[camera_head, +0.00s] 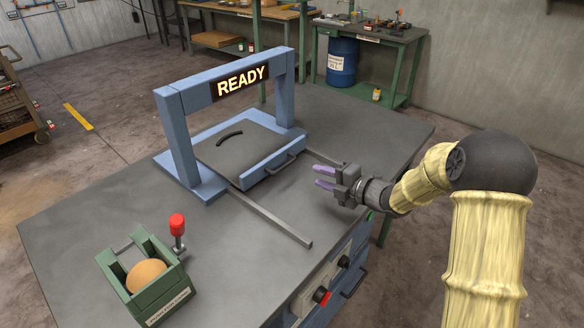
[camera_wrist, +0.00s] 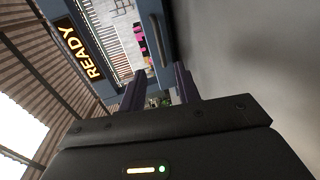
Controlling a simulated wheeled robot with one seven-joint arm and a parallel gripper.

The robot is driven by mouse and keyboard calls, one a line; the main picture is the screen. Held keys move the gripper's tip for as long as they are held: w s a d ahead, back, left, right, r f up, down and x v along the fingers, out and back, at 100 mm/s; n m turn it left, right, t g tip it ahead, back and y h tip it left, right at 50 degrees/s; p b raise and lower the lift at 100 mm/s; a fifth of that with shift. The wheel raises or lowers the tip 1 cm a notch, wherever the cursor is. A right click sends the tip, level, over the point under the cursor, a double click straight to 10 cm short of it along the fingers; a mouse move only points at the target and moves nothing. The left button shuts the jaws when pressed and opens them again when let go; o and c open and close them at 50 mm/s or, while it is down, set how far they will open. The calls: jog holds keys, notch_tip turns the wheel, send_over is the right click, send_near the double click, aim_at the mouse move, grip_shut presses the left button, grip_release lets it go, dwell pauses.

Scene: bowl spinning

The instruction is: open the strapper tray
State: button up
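The strapper tray (camera_head: 256,146) is a flat grey slab with a blue front edge and a dark curved mark on top. It sits beneath the blue READY arch (camera_head: 176,142), at the inner end of two rails. Its dark bar handle (camera_head: 282,164) is on the front face. My gripper (camera_head: 315,176) is to the right of the handle, apart from it, with its two purple fingers spread and nothing between them. In the wrist view, the fingers (camera_wrist: 159,88) are apart, and a dark bar that looks like the handle (camera_wrist: 158,42) lies beyond them.
The long rail (camera_head: 275,220) runs across bare tabletop in front of the tray. A green box (camera_head: 160,304) with a brown round object and a red-topped lever (camera_head: 177,226) stand at the front left. Knobs line the table's front side.

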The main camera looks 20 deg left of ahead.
jog(key=x, duration=1.1)
jog(key=shift+w+a, duration=0.1)
jog(key=shift+a, duration=0.1)
grip_shut()
